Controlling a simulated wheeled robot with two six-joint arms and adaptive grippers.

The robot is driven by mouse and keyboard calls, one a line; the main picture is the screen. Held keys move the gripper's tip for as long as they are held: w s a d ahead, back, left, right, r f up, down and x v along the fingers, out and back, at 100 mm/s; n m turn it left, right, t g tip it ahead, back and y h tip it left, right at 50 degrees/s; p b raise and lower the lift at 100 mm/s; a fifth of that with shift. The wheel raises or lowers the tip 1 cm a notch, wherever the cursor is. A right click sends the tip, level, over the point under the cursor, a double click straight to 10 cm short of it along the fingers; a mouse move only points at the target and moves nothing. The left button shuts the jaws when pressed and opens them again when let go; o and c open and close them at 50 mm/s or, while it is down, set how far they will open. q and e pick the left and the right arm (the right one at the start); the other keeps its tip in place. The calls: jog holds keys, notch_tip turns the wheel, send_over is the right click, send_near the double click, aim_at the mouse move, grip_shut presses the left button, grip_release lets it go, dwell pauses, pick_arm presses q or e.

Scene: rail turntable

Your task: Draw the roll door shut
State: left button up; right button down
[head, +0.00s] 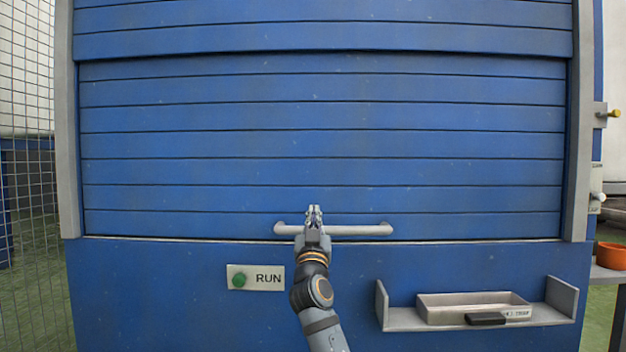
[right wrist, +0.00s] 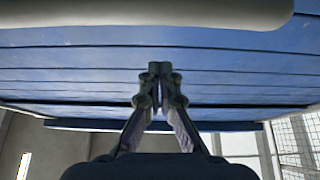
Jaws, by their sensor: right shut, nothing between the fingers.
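The blue slatted roll door (head: 320,145) fills the frame between its grey side rails in the head view. Its bottom slat lies at the sill, with only a thin line between it and the blue panel below. A light grey bar handle (head: 360,230) runs across its lowest slats. My right gripper (head: 314,212) is shut and empty, in front of the handle's left half in the head view. In the right wrist view the shut fingers (right wrist: 160,72) point at the blue slats (right wrist: 75,65), and a pale bar crosses the top. I cannot tell whether the gripper touches the handle.
A RUN plate with a green button (head: 240,281) is below the door at left. A grey shelf (head: 400,318) with a tray (head: 450,300) juts out at lower right. Mesh fencing (head: 30,200) stands at left. An orange bowl (head: 611,256) is at far right.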

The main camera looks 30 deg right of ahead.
jog(key=v, duration=0.9)
jog(key=shift+f, duration=0.3)
jog(key=shift+s+a, duration=0.1)
jog(key=shift+a, duration=0.05)
